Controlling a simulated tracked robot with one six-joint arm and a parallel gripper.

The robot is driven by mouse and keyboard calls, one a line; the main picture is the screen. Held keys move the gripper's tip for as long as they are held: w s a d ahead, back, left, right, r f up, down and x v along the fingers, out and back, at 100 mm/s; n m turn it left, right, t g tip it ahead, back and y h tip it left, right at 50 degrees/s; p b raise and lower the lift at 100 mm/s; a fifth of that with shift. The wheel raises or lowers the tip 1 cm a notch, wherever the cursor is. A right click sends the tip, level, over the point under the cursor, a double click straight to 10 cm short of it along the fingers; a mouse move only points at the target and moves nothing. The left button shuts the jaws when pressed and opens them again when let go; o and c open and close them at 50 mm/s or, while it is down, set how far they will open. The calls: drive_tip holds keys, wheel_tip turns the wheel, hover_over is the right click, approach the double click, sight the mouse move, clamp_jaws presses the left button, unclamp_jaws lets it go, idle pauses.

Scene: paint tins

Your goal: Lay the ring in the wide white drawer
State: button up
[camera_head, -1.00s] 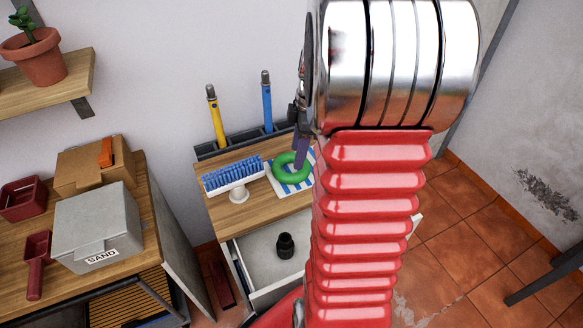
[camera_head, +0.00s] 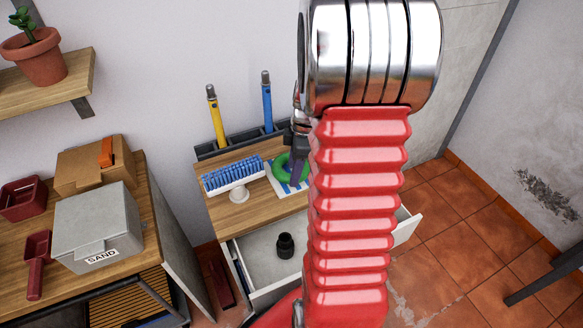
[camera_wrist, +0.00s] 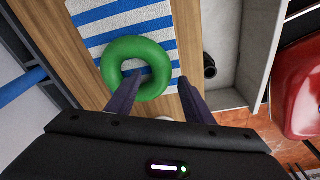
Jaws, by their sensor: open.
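The green ring (camera_head: 281,168) lies on a blue-and-white striped cloth (camera_head: 272,180) on the wooden top. In the wrist view, the ring (camera_wrist: 112,62) is just ahead of my open gripper (camera_wrist: 160,80). One fingertip overlaps the ring's hole and the other is outside its right side. I cannot tell how far above the cloth they are. In the head view, my gripper (camera_head: 298,158) is partly hidden by my arm, which also covers part of the ring. The wide white drawer (camera_head: 258,252) stands open below the top, with a black object (camera_head: 285,246) in it.
A blue-bristled brush (camera_head: 233,176) lies left of the cloth. A dark rack (camera_head: 240,139) behind holds a yellow and a blue tool. A bench at left carries a grey SAND box (camera_head: 97,225) and other items. The drawer floor around the black object looks clear.

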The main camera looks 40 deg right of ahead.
wheel_tip(320, 180, down, 2)
drive_tip(key=shift+w+a, duration=0.1)
idle(0.5)
clamp_jaws()
idle(0.5)
